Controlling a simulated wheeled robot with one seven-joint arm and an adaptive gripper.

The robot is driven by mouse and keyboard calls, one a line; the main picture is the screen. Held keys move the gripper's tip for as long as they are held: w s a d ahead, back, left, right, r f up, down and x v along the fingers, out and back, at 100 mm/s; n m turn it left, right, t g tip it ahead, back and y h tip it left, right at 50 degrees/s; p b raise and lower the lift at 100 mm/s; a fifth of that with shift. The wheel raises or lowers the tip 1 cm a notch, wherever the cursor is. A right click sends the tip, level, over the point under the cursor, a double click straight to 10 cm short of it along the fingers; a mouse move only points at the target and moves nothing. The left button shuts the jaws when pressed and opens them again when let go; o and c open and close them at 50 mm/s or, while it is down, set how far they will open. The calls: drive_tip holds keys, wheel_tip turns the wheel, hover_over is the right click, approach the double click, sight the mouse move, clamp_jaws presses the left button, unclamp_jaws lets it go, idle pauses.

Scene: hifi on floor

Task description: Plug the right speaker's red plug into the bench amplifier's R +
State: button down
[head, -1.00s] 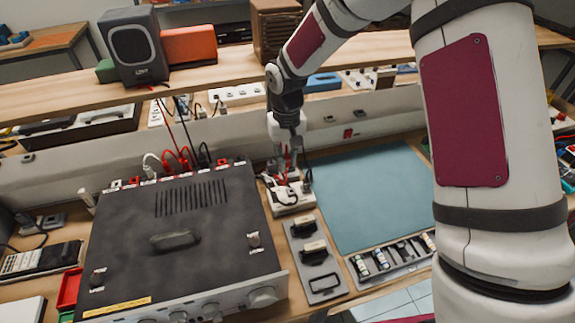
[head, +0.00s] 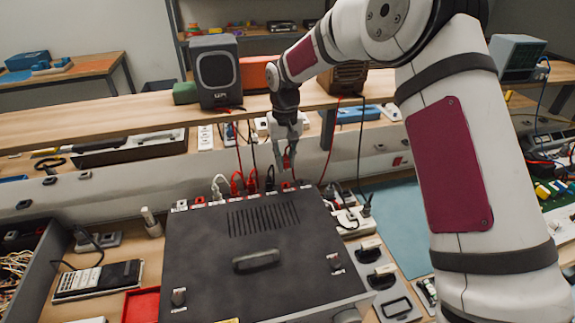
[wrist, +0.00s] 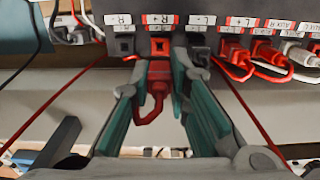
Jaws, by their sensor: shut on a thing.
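My gripper (head: 289,158) is shut on a red plug (wrist: 158,72), just behind the bench amplifier's (head: 262,258) rear edge. The plug also shows between the fingers in the head view (head: 287,161). In the wrist view the teal finger pads flank the plug, and its red lead loops down from it. The plug lines up with the red R + socket (wrist: 160,45) and sits very close to it; I cannot tell whether its tip is inside. The dark R - socket (wrist: 122,46) is left of it, and the L - socket (wrist: 200,52) is right.
A red plug (wrist: 236,50) sits in L +, with more red and white plugs beyond. A white power strip (head: 349,220) lies right of the amplifier. A speaker (head: 216,72) stands on the shelf (head: 130,100). Thin red and black leads hang behind the amplifier.

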drive_tip(key=shift+f, duration=2.35)
drive_tip(key=shift+f+b, duration=0.75)
drive_tip(key=shift+f, duration=0.25)
idle(3.3)
drive_tip(key=c, duration=1.4)
unclamp_jaws()
drive_tip(key=shift+c, duration=0.2)
